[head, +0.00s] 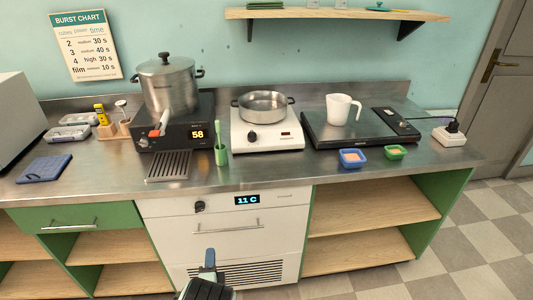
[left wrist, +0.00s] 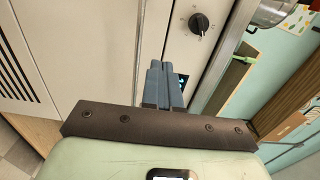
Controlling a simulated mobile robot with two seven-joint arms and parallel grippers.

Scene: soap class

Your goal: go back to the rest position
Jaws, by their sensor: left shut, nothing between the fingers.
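My left gripper (head: 210,258) is low in the head view, in front of the white cooling unit (head: 160,232) under the counter. In the left wrist view its two blue-grey fingers (left wrist: 163,75) are together with nothing between them, pointing toward the unit's front panel. In that view the fingers partly cover the unit's lit display. My right gripper does not show in either view.
Open shelves (head: 370,215) flank the unit. Tiled floor (head: 470,235) is clear at right.

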